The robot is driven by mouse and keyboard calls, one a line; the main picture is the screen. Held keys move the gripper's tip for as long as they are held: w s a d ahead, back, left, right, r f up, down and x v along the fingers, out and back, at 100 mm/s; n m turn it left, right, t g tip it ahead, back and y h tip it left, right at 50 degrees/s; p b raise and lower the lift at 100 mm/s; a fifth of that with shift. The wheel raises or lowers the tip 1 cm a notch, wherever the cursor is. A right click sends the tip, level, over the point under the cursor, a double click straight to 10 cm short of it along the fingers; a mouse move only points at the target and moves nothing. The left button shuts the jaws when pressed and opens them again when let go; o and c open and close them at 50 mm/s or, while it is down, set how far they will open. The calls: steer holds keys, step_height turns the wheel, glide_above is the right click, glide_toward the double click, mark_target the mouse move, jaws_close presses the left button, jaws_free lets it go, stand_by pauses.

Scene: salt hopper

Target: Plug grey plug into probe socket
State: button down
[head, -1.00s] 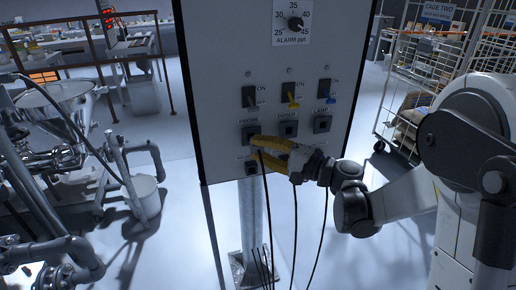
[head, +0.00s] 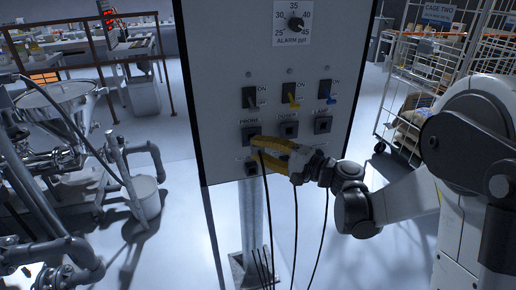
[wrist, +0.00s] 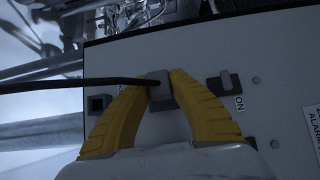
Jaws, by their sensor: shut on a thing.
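My gripper (head: 256,145), with yellow fingers, is at the front of the control panel at the PROBE position. It also shows in the wrist view (wrist: 160,82), where its fingers are shut on the grey plug (wrist: 160,98). A black cable (wrist: 75,84) runs from the plug, to the left in the wrist view, and hangs down in the head view. The probe socket (head: 249,132) is under the PROBE label, just behind the fingertips. The plug is in line with the socket, close to or at the panel face. The fingers hide the contact, so I cannot tell how deep it sits.
The panel (head: 225,80) stands on a post. Beside the probe socket are the POWER socket (head: 289,130) and the LAMP socket (head: 322,125). Toggle switches sit above, and another socket (head: 251,168) is below. More cables hang nearby. Pipes and a hopper (head: 55,97) stand at left.

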steer(key=shift+w+a, duration=0.25)
steer(key=shift+w, duration=0.6)
steer(key=shift+w+a, duration=0.25)
steer(key=shift+w, duration=0.55)
stand_by(0.7)
steer(key=c, duration=0.7)
jaws_free()
steer(key=shift+v, duration=3)
steer(key=shift+s+d, duration=0.1)
steer(key=v, duration=1.1)
steer(key=shift+s+d, duration=0.25)
steer(key=shift+d, duration=0.1)
